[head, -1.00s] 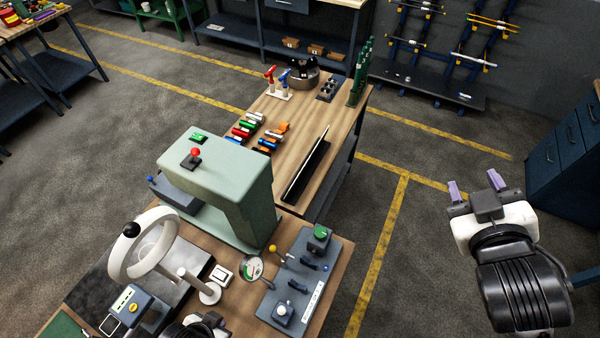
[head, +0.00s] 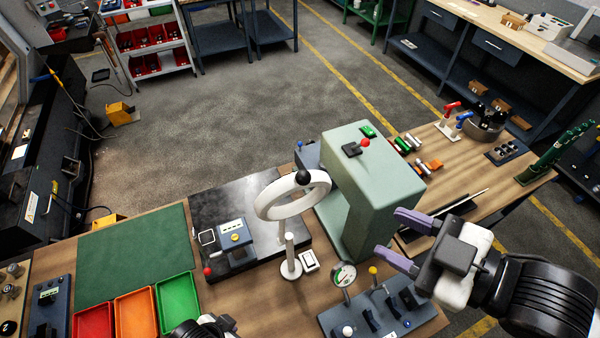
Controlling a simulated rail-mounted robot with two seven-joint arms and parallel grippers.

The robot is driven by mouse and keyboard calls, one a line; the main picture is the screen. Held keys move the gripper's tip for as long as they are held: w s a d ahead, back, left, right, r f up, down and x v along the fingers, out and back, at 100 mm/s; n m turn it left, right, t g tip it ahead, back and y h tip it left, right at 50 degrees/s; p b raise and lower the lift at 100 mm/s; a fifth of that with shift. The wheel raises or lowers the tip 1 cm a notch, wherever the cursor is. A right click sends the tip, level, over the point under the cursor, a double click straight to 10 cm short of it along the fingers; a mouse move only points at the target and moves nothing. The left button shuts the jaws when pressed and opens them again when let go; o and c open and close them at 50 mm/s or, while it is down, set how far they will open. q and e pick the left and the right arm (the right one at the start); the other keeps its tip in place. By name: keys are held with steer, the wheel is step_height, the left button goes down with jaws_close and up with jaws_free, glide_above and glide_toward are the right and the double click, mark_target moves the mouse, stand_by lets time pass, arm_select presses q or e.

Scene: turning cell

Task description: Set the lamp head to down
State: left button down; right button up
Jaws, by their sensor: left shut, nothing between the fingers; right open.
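A white ring (head: 267,206) with a black ball knob (head: 302,177) looks to be the lamp head. It is above a white post (head: 290,250) on a round base, in the middle of the bench. The ring is tilted; I cannot tell its exact setting. My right gripper (head: 392,238) has purple fingers, spread apart and empty. It is right of the ring, in front of the green machine, not touching the ring. My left gripper (head: 205,328) shows only partly at the bottom edge, left of the post; it looks shut and empty, its fingertips not clear.
The pale green machine (head: 372,165) stands close right of the ring. A control panel (head: 385,318) with levers and a gauge (head: 343,274) is in front. A blue-grey device (head: 235,236), a green mat (head: 135,254) and coloured trays (head: 136,312) lie to the left.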

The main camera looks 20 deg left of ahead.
mark_target(310, 180)
steer(key=a+r+y+p, duration=0.1)
steer(key=a, duration=0.3)
steer(key=a+r+y+p, duration=0.1)
steer(key=a+r+p, duration=0.1)
steer(key=a, duration=0.2)
steer(key=a+r+g+y+p, duration=0.1)
steer(key=a, duration=0.3)
steer(key=shift+w+a+r+p, duration=0.15)
steer(key=shift+w+a+p, duration=0.1)
steer(key=shift+a+p, duration=0.15)
steer(key=shift+w+a, duration=0.15)
steer(key=shift+a, duration=0.7)
steer(key=c, duration=0.7)
jaws_close()
